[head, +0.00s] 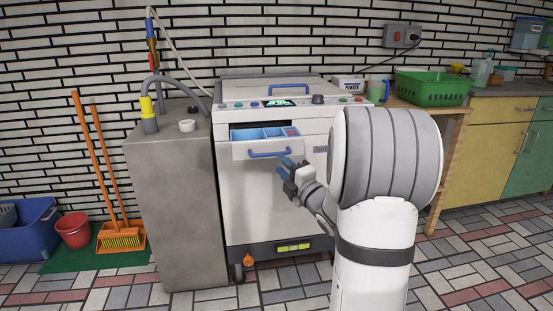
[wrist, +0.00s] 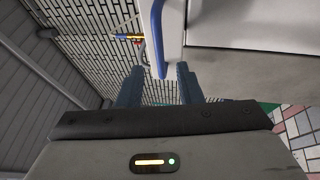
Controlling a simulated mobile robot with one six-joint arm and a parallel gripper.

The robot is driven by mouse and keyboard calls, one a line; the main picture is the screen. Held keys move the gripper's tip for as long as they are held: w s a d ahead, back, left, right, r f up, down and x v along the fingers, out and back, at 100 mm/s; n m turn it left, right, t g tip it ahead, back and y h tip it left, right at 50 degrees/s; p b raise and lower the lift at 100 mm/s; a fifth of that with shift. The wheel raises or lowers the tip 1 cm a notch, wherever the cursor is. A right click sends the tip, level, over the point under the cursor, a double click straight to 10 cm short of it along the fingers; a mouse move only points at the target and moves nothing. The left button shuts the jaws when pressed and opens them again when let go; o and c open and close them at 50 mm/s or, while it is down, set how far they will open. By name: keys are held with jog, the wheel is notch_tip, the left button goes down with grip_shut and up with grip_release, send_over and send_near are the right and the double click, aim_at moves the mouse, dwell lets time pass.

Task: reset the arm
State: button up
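My gripper (head: 284,165) is at the front of a white washing machine (head: 262,195), by the right end of the blue handle (head: 268,153) of its pulled-out drawer (head: 262,143). In the wrist view, the two blue fingers of my gripper (wrist: 159,82) stand apart with nothing held. The end of the blue handle (wrist: 157,38) shows between and beyond the fingertips there. I cannot tell whether a finger touches it. The drawer's blue compartments show from above. My white and grey arm reaches in from the right in the head view.
A grey block (head: 175,210) with a hose stands left of the machine. A wooden table (head: 448,130) with a green basket (head: 432,88) is on the right. A broom (head: 121,238), a red bucket (head: 72,230) and a blue bin (head: 30,240) are far left. Tiled floor is clear in front.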

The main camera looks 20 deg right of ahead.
jog(key=v, duration=0.2)
jog(key=shift+s, duration=0.3)
jog(key=s+a+r+m+g+h+p, duration=0.2)
jog(key=r+m+g+h+p, duration=0.1)
jog(key=r+m+p, duration=0.4)
jog(key=s+a+r+m+g+h+p, duration=0.1)
jog(key=a+r+m+g+h+p, duration=0.2)
jog(key=r+p, duration=0.45)
jog(key=s+a+r+m+g+y+p, duration=0.1)
jog(key=s+a+r+m+g+p, duration=0.2)
jog(key=s+p, duration=0.3)
jog(key=s+a+r+m+g+y+p, duration=0.1)
jog(key=s+a+r+m+g+p, duration=0.2)
jog(key=s, duration=0.6)
jog(key=s+a+r+m+g+p, duration=0.4)
jog(key=s+p, duration=0.4)
jog(key=p, duration=0.2)
jog(key=shift+s+a+m+g+y, duration=0.35)
jog(key=shift+a+g, duration=0.25)
jog(key=shift+a, duration=0.6)
